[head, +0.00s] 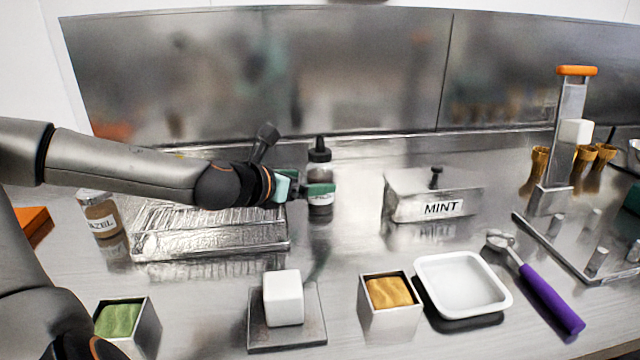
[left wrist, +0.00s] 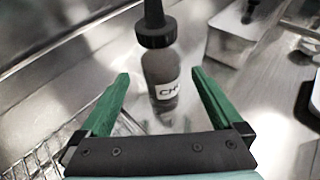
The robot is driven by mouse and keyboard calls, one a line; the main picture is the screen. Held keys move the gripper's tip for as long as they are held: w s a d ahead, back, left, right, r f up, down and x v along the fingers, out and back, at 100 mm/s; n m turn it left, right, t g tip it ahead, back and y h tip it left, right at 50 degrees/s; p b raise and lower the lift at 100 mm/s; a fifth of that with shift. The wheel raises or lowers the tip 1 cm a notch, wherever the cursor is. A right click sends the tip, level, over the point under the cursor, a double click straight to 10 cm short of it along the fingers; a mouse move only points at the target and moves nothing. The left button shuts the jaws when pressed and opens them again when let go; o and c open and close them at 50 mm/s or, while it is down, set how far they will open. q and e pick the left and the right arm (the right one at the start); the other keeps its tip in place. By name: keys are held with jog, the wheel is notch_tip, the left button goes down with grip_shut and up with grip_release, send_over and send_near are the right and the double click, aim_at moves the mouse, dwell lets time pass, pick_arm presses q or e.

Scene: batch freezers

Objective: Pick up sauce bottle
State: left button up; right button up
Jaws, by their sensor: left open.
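The sauce bottle (head: 320,168) has a clear body, dark contents, a black nozzle cap and a white label. It stands upright on the steel counter near the back panel. My left gripper (head: 318,190) reaches in from the left and partly covers the bottle's lower half in the head view. In the left wrist view, the green fingers of the left gripper (left wrist: 160,98) are apart, and the bottle (left wrist: 160,68) stands upright just beyond and partly between their tips. I cannot tell whether a finger touches it. My right gripper is not in view.
A steel rack (head: 210,245) lies left of the bottle, beneath my left arm. A lidded MINT tub (head: 440,208) stands to its right. In front are a white cube (head: 283,298) on a plate, a yellow-filled container (head: 389,318), a white tray (head: 462,310) and a purple-handled scoop (head: 550,303).

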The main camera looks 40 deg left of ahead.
aim_at(312, 180)
pick_arm(q)
jog(key=shift+x, duration=1.55)
jog(key=shift+r, duration=0.1)
jog(key=c, duration=1.4)
